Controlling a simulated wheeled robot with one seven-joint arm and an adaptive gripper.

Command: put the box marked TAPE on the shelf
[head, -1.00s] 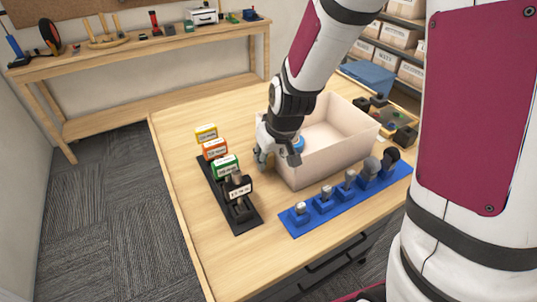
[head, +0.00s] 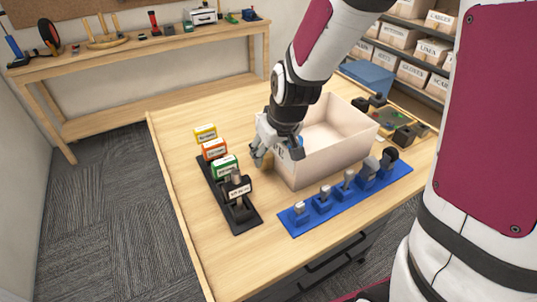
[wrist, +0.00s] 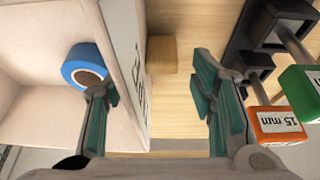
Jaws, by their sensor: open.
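The box marked TAPE is a cream open-topped box (head: 320,163) on the wooden table. Only the end of its lettering shows beside my gripper (head: 275,152) in the head view. In the wrist view its lettered wall (wrist: 127,50) runs between the fingers of my open gripper (wrist: 158,88). The left finger is on the inner side, over the box, and the right finger is outside. A blue tape roll (wrist: 83,68) lies inside the box. The shelf (head: 432,78) stands at the back right, holding several labelled boxes.
A black rack (head: 222,192) with coloured tags, including orange 15 mm (wrist: 280,124), stands left of the box. A blue tool holder (head: 318,217) lies in front. A small wooden block (wrist: 162,55) is outside the lettered wall. Black parts (head: 405,136) lie at the right.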

